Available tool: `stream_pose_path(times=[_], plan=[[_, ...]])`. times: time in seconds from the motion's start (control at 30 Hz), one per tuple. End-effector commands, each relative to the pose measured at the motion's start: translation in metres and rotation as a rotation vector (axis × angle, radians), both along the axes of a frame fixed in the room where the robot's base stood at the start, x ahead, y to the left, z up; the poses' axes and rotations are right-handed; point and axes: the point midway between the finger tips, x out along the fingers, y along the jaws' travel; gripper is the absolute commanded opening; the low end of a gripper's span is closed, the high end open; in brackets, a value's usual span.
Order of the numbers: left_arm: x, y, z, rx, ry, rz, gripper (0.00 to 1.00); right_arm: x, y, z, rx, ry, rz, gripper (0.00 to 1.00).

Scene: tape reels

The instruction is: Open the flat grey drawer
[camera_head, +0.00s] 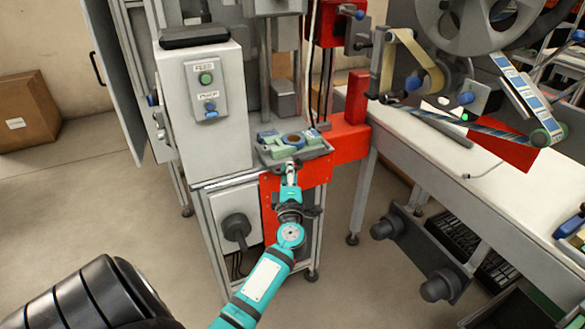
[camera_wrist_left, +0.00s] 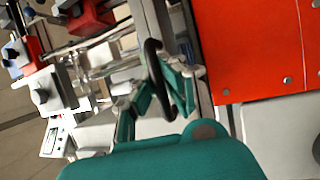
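The flat grey drawer (camera_head: 262,155) looks like a shallow tray at the front of the machine, with green and blue parts lying on it. My left gripper (camera_head: 291,167) is right at its front edge in the head view. In the left wrist view, a curved black handle (camera_wrist_left: 153,72) stands between the two teal fingers of my left gripper (camera_wrist_left: 155,95). The fingers are apart, with the handle between them. I cannot tell whether they touch it. My right gripper is not in view.
A red panel (camera_head: 270,200) lies just below the drawer, beside a grey cabinet with a dark round knob (camera_head: 236,228). A control box with buttons (camera_head: 205,90) stands at the left. A white bench (camera_head: 480,190) stands at the right. The floor in front is clear.

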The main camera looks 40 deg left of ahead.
Motion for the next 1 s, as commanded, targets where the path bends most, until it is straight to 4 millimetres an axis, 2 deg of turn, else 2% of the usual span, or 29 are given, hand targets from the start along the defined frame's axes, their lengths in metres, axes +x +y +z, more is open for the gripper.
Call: stream_pose_path(times=[0.3, 0.5, 0.57, 0.83, 1.0], plan=[[0.001, -0.002, -0.002, -0.005, 0.0, -0.005, 0.0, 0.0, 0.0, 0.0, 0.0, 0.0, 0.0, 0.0], [0.0, -0.001, -0.001, -0.003, 0.001, -0.003, 0.29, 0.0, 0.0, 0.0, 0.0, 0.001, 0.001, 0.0], [0.0, -0.001, -0.001, -0.002, 0.0, -0.003, 0.34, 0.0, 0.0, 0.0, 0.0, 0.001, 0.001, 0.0], [-0.001, -0.002, -0.001, -0.001, 0.0, -0.001, 0.34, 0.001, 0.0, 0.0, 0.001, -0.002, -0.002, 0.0], [-0.014, -0.015, -0.005, -0.003, 0.001, -0.002, 0.34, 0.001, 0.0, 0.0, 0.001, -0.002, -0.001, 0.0]])
